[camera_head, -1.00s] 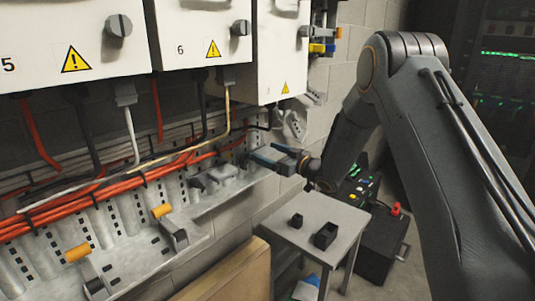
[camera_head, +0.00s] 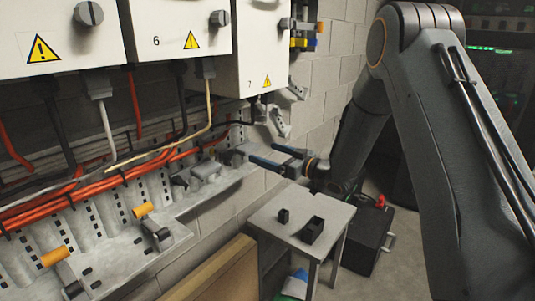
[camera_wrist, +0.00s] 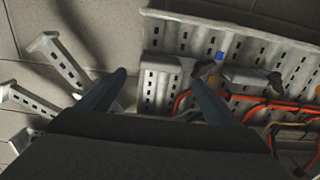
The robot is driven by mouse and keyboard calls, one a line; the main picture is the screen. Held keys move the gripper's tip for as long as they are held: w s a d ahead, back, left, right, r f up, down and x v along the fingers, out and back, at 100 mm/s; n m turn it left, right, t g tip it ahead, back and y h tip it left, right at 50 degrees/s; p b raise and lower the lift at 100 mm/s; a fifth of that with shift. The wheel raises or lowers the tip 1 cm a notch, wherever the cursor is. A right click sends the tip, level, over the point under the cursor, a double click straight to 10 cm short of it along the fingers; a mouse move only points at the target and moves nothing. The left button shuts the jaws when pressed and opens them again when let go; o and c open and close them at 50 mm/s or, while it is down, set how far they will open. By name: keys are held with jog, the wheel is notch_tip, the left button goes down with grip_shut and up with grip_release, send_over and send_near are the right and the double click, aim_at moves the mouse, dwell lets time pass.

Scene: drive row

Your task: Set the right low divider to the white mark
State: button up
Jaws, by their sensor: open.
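My gripper (camera_head: 262,153) is at the right end of the slotted metal tray (camera_head: 105,262), with its two blue-grey fingers apart and nothing between them. In the wrist view my gripper (camera_wrist: 160,76) is open, and its fingers point toward the tray end (camera_wrist: 158,88). A low grey block-like piece (camera_head: 205,171) on the tray, left of the fingers, may be the right low divider; I cannot be sure. Other low pieces with orange cylinders (camera_head: 144,209) stand further left. A small blue spot (camera_wrist: 219,56) shows by the right finger. I cannot make out a white mark.
White cabinets (camera_head: 180,27) and hanging cables (camera_head: 107,125) are above the tray. Orange cables (camera_head: 90,190) run along it. A small grey table (camera_head: 290,242) with two black items stands below my gripper. Loose slotted brackets (camera_wrist: 62,60) show at left in the wrist view.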

jog(key=s+d+f+m+g+h, duration=0.1)
jog(key=s+d+f+m+h, duration=0.2)
jog(key=d+h, duration=0.4)
jog(key=s+d+f+m+h, duration=0.1)
jog(key=s+d+m+h, duration=0.4)
jog(key=d, duration=0.3)
jog(key=s+d+f+m+g+h, duration=0.1)
jog(key=s+g, duration=0.4)
jog(key=s, duration=1.1)
jog(key=s+d+f+m+g+h, duration=0.1)
jog(key=s+g, duration=0.4)
jog(key=s, duration=1.2)
jog(key=shift+s+d+f, duration=0.15)
jog(key=shift+d, duration=0.35)
